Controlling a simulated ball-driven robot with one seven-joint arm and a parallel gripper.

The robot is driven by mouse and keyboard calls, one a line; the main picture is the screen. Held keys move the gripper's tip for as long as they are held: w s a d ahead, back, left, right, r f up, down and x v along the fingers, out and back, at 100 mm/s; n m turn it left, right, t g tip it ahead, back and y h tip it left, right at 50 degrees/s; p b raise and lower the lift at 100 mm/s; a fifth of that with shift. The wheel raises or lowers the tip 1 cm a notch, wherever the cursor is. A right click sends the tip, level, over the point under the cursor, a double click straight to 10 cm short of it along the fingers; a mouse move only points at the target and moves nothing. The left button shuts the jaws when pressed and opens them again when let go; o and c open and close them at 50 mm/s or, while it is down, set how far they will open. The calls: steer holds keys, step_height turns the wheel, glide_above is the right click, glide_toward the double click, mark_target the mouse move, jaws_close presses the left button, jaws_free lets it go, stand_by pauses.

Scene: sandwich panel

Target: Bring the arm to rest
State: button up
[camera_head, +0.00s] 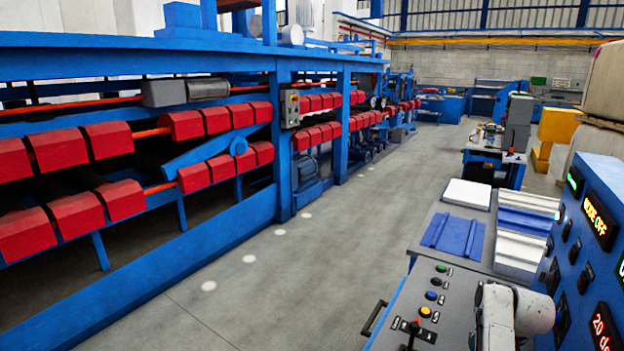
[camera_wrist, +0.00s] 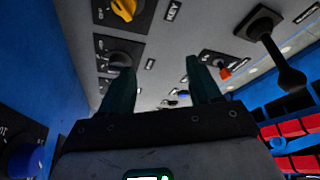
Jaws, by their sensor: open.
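My gripper (camera_wrist: 160,82) shows in the wrist view with its two dark fingers spread apart and nothing between them. It is close to a grey control panel (camera_wrist: 185,30) with knobs and a lever. No touch between the fingers and the panel can be made out. In the head view, a white section of my arm (camera_head: 497,318) is at the bottom right, over the grey console (camera_head: 455,291). My gripper cannot be made out in the head view.
A yellow knob (camera_wrist: 124,8) and a black lever (camera_wrist: 276,52) stick out near my fingers. A blue cabinet (camera_head: 594,168) with lit displays stands at the right. Blue and white panels lie behind the console. The grey floor aisle (camera_head: 330,240) is clear.

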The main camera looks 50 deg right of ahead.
steer(key=w+a+n+t+y, duration=0.1)
steer(key=w+a+n, duration=0.2)
steer(key=w+a, duration=0.55)
steer(key=w+a+n+t, duration=0.15)
steer(key=w+a, duration=0.35)
steer(key=a, duration=0.6)
steer(key=w+a+n+y, duration=0.1)
steer(key=w+a+n, duration=0.2)
steer(key=w+a, duration=0.55)
steer(key=s+a+r+n+y, duration=0.1)
steer(key=s+a+n, duration=0.1)
steer(key=a, duration=0.7)
steer(key=s+a+r+n+y, duration=0.1)
steer(key=a+r+n, duration=0.1)
steer(key=a, duration=0.7)
steer(key=s+d+f+m+g, duration=0.1)
steer(key=s+f+g, duration=0.2)
steer(key=s+f, duration=0.4)
steer(key=s, duration=0.4)
steer(key=shift+d+g+b, duration=0.35)
steer(key=shift+b, duration=0.05)
steer(key=shift+f, duration=0.1)
steer(key=shift+c, duration=0.4)
